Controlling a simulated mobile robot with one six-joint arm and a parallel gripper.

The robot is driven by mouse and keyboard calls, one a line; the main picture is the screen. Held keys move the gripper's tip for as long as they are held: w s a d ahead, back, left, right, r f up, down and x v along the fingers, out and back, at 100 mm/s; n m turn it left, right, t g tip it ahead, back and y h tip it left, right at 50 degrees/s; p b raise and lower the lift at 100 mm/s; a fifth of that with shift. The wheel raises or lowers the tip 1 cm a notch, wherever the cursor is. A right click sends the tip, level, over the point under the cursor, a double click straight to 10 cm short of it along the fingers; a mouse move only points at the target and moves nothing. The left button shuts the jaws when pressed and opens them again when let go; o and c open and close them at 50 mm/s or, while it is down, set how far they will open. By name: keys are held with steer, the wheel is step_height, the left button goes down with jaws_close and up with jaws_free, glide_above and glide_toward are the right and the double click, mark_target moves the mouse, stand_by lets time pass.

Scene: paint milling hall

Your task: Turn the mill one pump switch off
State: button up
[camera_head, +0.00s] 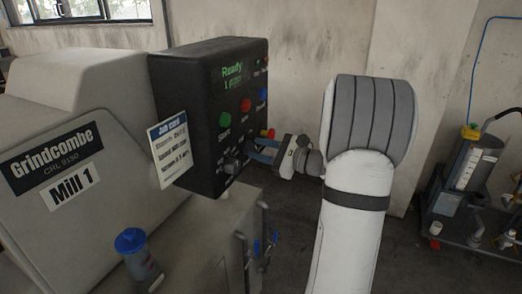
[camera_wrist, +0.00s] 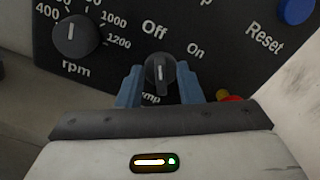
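The pump switch (camera_wrist: 160,73) is a dark rotary knob with a pale pointer line, on the black control panel (camera_head: 200,70) of Mill 1. Its handle stands near upright in the wrist view, with the "Off" label above it and "On" to the upper right. The upper end looks closer to "Off". My gripper (camera_wrist: 160,86) has its blue fingers on either side of the knob, seemingly with small gaps. In the head view, my gripper (camera_head: 262,150) reaches the panel's lower right, and its fingers partly hide the switch there.
An rpm knob (camera_wrist: 76,37) is left of the switch, and a blue Reset button (camera_wrist: 296,10) is upper right. A red and yellow button (camera_wrist: 230,98) is near the right finger. A job card (camera_head: 170,150) hangs beside the panel. A blue-lidded cup (camera_head: 137,260) stands below.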

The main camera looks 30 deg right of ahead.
steer(key=shift+d, duration=0.1)
steer(key=v, duration=0.7)
steer(key=shift+s+d+b, duration=0.15)
steer(key=shift+s+b, duration=0.2)
